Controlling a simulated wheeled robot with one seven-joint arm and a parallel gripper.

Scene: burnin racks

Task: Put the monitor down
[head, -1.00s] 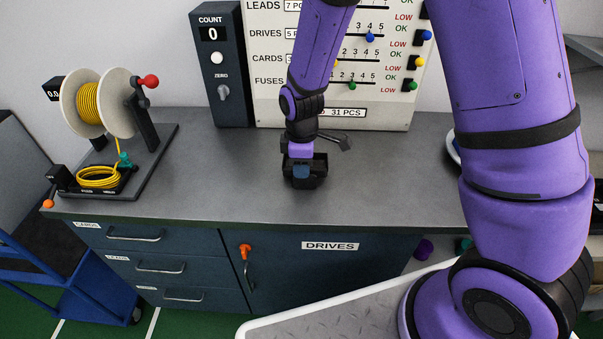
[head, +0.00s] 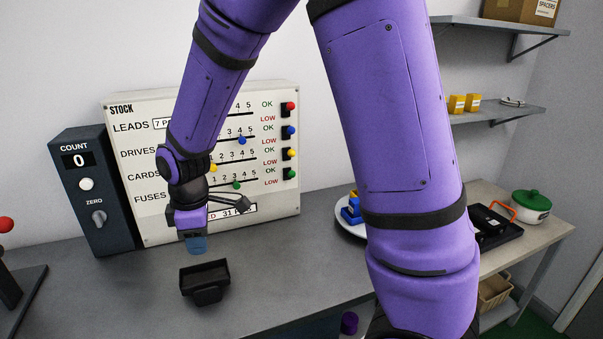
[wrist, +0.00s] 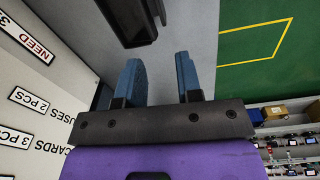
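The monitor, as I take the small black object (head: 205,283) to be, rests on the grey bench, with a wide, shallow upper part over a narrower lower part. In the wrist view the black object (wrist: 132,20) shows at the top edge, beyond the fingertips and partly cut off. My gripper (head: 197,245) hangs just above and behind it in the head view, apart from it. In the wrist view the blue fingers of my gripper (wrist: 159,75) stand apart with nothing between them.
The bench top (head: 290,255) is clear around the object. Behind it stand the stock board (head: 270,195) and the count box (head: 95,200). A plate with blue and yellow pieces (head: 352,210) is to the right, partly behind my arm. A green-lidded pot (head: 530,205) stands farther right.

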